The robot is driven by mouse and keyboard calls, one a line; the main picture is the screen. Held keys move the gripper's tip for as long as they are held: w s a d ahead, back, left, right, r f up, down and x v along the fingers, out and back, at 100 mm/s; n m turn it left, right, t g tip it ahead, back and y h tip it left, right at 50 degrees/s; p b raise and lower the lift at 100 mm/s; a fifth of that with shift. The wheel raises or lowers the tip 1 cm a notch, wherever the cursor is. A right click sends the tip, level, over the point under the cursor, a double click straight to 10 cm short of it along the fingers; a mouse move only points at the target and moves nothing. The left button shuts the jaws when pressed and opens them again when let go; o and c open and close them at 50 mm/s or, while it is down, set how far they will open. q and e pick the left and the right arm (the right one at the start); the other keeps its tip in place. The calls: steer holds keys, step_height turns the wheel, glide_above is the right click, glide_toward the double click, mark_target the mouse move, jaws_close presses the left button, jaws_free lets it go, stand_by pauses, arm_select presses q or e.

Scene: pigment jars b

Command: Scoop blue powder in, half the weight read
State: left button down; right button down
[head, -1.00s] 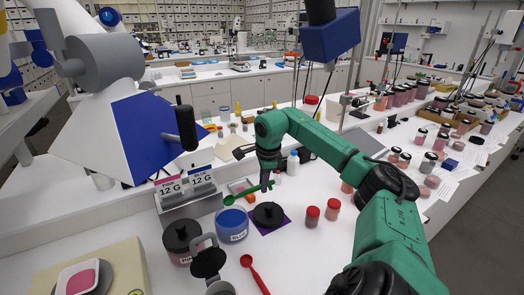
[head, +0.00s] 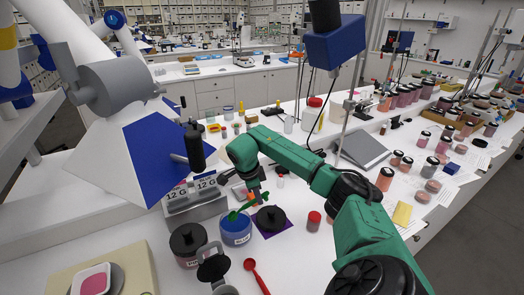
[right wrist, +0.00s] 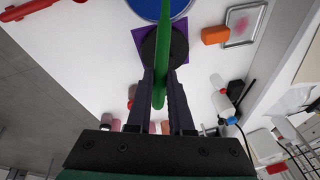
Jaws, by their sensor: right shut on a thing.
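The blue jar (head: 236,233) stands open on the white bench, with blue powder inside. My right gripper (head: 256,197) is shut on the green scoop (head: 240,212), just above and to the right of this jar. The scoop tilts down to the left, its low end at the jar's mouth; how deep it reaches I cannot tell. In the right wrist view the scoop's green handle (right wrist: 164,50) runs between the fingers toward the blue jar (right wrist: 158,6). My left gripper is not in view.
A black lid (head: 270,217) lies on a purple mat right of the jar. A black-lidded jar (head: 188,240) stands left. A red scoop (head: 256,275) lies in front. A pink-filled dish (head: 95,281) sits lower left. A red-lidded jar (head: 313,220) stands right.

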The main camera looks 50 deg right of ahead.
mark_target(252, 203)
steer(key=f, duration=0.1)
steer(key=f+b, duration=0.2)
steer(key=f, duration=0.1)
steer(key=shift+w+a, duration=0.15)
steer(key=shift+a, duration=0.1)
steer(key=shift+w+a+f+b, duration=0.35)
steer(key=shift+w+a+f, duration=0.05)
steer(key=shift+f, duration=0.25)
steer(key=shift+r, duration=0.1)
